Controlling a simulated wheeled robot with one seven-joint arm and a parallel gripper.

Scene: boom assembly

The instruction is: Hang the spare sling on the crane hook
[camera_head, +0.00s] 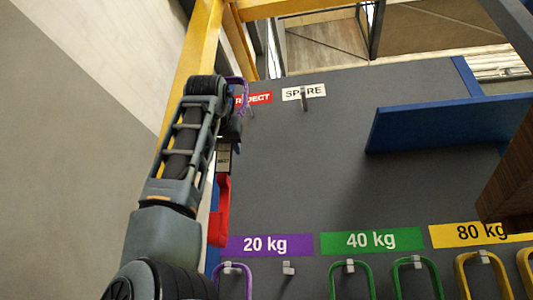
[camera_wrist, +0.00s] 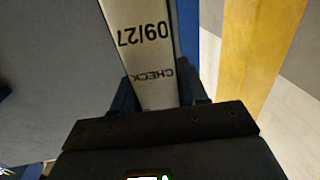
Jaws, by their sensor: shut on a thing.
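My gripper (camera_head: 231,128) is at the upper left of the panel in the head view, largely hidden by my wrist. In the wrist view its dark fingers (camera_wrist: 158,98) are shut on a pale tagged strip (camera_wrist: 150,45) marked "CHECK" and "09/27". A purple sling loop (camera_head: 243,82) shows beside my wrist, near the red REJECT sign. I cannot tell whether the strip belongs to that sling. The peg at the SPARE sign (camera_head: 304,98) looks empty. A red part (camera_head: 220,210) stands below my gripper; I cannot tell whether it is the crane hook.
Coloured slings hang on pegs along the bottom: purple (camera_head: 248,281), green (camera_head: 351,275) and yellow (camera_head: 484,270). One peg (camera_head: 288,268) under the 20 kg sign is bare. A blue ledge (camera_head: 448,122) juts out at right. A yellow beam (camera_head: 190,55) passes behind my arm.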

